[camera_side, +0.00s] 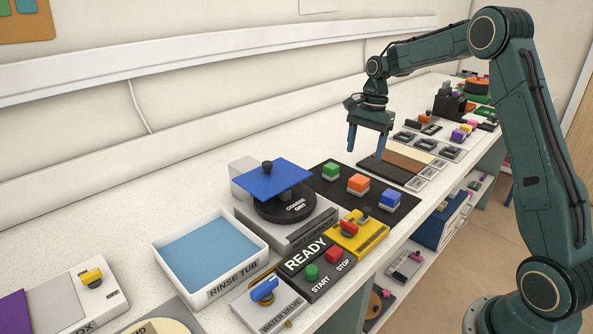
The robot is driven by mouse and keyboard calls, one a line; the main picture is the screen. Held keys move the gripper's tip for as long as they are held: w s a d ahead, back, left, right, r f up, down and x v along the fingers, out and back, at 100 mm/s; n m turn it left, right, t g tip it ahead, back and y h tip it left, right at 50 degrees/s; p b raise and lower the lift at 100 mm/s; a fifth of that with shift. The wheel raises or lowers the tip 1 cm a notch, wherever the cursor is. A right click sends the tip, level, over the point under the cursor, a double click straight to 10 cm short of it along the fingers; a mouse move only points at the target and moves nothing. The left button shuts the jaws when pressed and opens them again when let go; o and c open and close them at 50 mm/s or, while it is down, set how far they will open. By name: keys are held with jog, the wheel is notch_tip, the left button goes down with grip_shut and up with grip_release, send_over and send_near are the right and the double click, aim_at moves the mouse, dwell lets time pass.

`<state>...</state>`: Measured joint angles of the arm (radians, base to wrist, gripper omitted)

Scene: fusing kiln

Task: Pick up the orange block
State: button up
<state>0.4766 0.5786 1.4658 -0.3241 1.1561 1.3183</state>
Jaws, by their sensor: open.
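The orange block (358,183) sits on a black mat (341,200), between a green block (331,171) on its left and a blue block (390,199) on its right. It is upright and nothing touches it. My gripper (366,157) points down with its two fingers apart and empty. It hangs behind the row of blocks, above or near the dark and brown strips. How high its fingertips are above the surface is hard to tell.
A wet grinder (290,236) with a blue sheet (272,176) on top stands left of the mat. A yellow switch box (361,240) and a START/STOP panel (318,277) are in front. A rinse tub (208,286) is further left. Small trays (451,152) lie behind right.

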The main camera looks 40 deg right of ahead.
aim_at(360, 178)
jog(key=shift+a+f, duration=0.2)
jog(key=shift+f, duration=0.95)
jog(key=shift+a+f, duration=0.2)
jog(key=shift+f, duration=0.95)
jog(key=shift+f, duration=0.1)
jog(key=shift+s+a+f, duration=0.1)
jog(key=shift+a+f, duration=0.05)
jog(key=shift+f, duration=1.1)
jog(key=shift+s+a+f, duration=0.1)
jog(key=shift+a+f, duration=0.05)
jog(key=shift+f, duration=1.1)
jog(key=shift+c, duration=0.3)
jog(key=c, duration=1.1)
jog(key=shift+c, duration=0.2)
jog(key=shift+r, duration=0.15)
